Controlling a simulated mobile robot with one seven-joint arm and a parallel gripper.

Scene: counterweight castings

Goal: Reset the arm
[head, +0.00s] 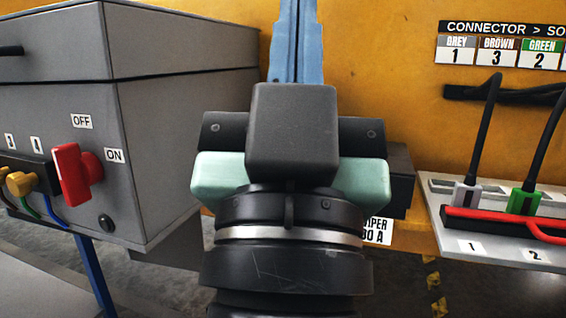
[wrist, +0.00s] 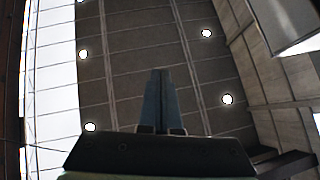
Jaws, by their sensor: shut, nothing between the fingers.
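My gripper (head: 297,40) stands upright in the middle of the head view, with its blue fingers pointing up and pressed together. It is shut and empty. The black wrist housing and pale green parts below the fingers hide part of the yellow panel behind. In the wrist view my gripper (wrist: 160,100) points up toward a dark ceiling with several round lamps, and nothing is near its fingertips.
A grey box (head: 170,130) with a red OFF/ON switch (head: 77,174) stands close on the left. On the right, a shelf (head: 470,238) holds grey and green connectors with black cables. The yellow panel (head: 400,60) is behind my gripper.

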